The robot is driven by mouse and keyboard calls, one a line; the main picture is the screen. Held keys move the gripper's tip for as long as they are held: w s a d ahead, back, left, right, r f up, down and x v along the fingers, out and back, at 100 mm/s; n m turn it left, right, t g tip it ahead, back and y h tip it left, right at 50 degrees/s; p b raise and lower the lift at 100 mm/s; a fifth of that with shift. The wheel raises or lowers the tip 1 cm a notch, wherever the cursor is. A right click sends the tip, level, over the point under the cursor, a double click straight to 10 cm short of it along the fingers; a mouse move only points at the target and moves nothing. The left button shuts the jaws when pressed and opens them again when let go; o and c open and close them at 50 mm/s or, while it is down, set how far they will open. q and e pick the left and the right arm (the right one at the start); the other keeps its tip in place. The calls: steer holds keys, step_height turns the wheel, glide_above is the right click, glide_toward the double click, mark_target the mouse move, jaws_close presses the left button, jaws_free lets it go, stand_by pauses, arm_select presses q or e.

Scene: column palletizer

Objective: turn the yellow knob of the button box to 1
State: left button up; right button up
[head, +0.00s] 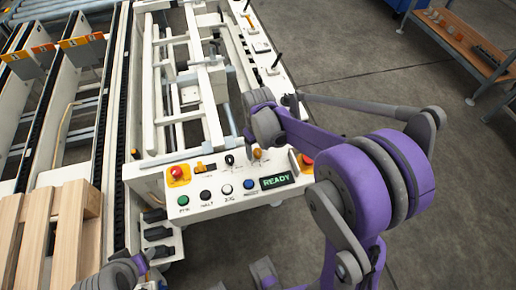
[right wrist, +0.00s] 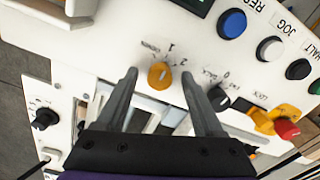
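The button box (head: 215,205) is a white panel at the front of the machine frame. Its yellow knob (head: 257,154) sits near the panel's right part. In the right wrist view the yellow knob (right wrist: 160,76) has the printed marks 1 and 2 beside it; its exact pointing is hard to read. My right gripper (right wrist: 158,82) is open, with one finger on each side of the knob in that view and visible gaps. I cannot tell whether the fingertips reach down beside it. In the head view my right gripper (head: 254,135) is just above the knob. My left gripper (head: 125,274) is partly visible at the lower left; its fingers are unclear.
A black knob (right wrist: 219,97) and a yellow-and-red switch (right wrist: 276,120) lie right of the yellow knob in the wrist view. A READY display (head: 277,181), a blue button (head: 249,184) and a red emergency button (head: 177,172) share the panel. Wooden pallets (head: 66,225) stand left.

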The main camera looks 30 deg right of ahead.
mark_target(258, 152)
step_height(258, 152, up, 11)
steer(key=p, duration=0.1)
stand_by(0.5)
steer(key=shift+f, duration=0.1)
stand_by(0.3)
steer(key=s+a+t+p, duration=0.2)
steer(key=s+a, duration=0.1)
steer(key=s, duration=0.4)
steer(key=s+a+r+m+t+p, duration=0.1)
steer(key=s+a+t+p, duration=0.1)
steer(key=s, duration=0.6)
steer(key=shift+a+t, duration=0.7)
steer(key=shift+a, duration=0.1)
stand_by(0.8)
